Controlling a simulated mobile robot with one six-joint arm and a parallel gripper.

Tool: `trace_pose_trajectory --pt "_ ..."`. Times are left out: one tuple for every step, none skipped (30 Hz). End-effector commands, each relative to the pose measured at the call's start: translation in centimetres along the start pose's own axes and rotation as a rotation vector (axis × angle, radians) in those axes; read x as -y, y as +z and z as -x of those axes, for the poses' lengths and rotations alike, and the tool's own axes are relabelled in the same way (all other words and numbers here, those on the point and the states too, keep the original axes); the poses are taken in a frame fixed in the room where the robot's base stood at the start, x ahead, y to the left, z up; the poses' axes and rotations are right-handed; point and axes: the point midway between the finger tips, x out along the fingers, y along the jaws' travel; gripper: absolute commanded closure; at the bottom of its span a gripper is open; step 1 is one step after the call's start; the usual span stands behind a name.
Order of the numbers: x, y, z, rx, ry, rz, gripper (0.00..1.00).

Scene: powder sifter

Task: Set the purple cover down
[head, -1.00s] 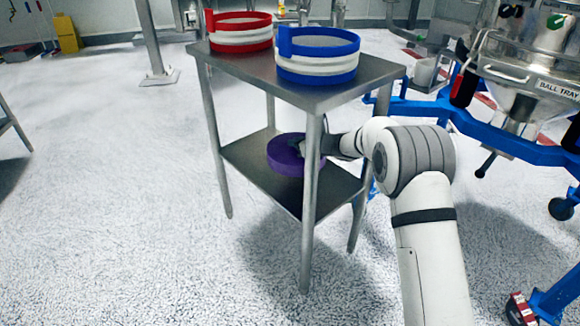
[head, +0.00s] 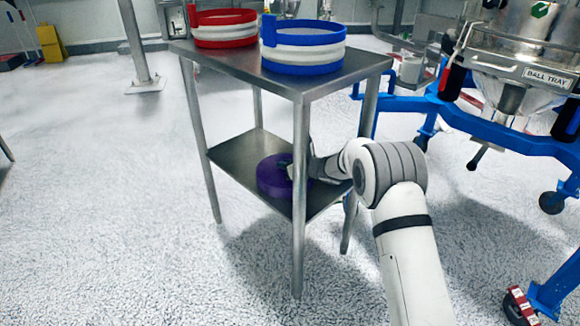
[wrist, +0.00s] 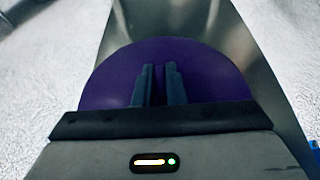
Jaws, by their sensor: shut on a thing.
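The purple cover (head: 273,178) is a round, thick disc at the lower shelf (head: 233,152) of the steel table. It looks level and at or just above the shelf surface; I cannot tell whether it touches. My gripper (head: 289,171) reaches in from the right, past the front table leg, and is shut on the cover. In the wrist view the two dark fingers (wrist: 159,84) are close together over the middle of the purple cover (wrist: 108,76), and the shelf shows beyond it. The front leg hides part of the cover and gripper in the head view.
A red-and-white ring (head: 224,28) and a blue-and-white ring (head: 303,47) stand on the tabletop (head: 222,57) above. The front table leg (head: 299,230) is close to my arm. A blue-framed machine (head: 480,130) stands at the right. The floor at left is open.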

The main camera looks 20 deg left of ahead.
Motion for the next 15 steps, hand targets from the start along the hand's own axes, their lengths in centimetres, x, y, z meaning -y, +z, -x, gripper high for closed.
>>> trace_pose_trajectory --pt "0.02 -0.11 -0.03 0.0 0.0 0.0 1.0" --pt "0.02 -0.21 -0.07 0.0 0.0 -0.001 1.0" --pt "0.02 -0.24 -0.07 0.0 0.0 0.0 0.88" --pt "0.03 -0.22 -0.06 0.0 0.0 0.0 0.85" --pt "0.03 -0.22 -0.06 0.0 0.0 0.0 0.83" --pt "0.04 -0.22 -0.05 0.0 0.0 0.0 0.8" --pt "0.04 -0.21 -0.05 0.0 0.0 0.0 0.77" --pt "0.04 -0.21 -0.05 0.0 0.0 0.0 0.75" --pt "0.05 -0.21 -0.04 0.0 0.0 0.0 0.72" --pt "0.05 -0.21 -0.04 0.0 -0.001 0.0 0.69" --pt "0.06 -0.21 -0.04 0.0 -0.001 0.0 0.68" --pt "0.06 -0.21 -0.04 0.0 -0.001 0.0 0.68" --pt "0.07 -0.21 -0.03 0.0 -0.001 0.0 0.68" --pt "0.07 -0.21 -0.03 0.0 -0.001 -0.001 0.68" --pt "0.07 -0.21 -0.03 0.0 -0.001 -0.001 0.68"
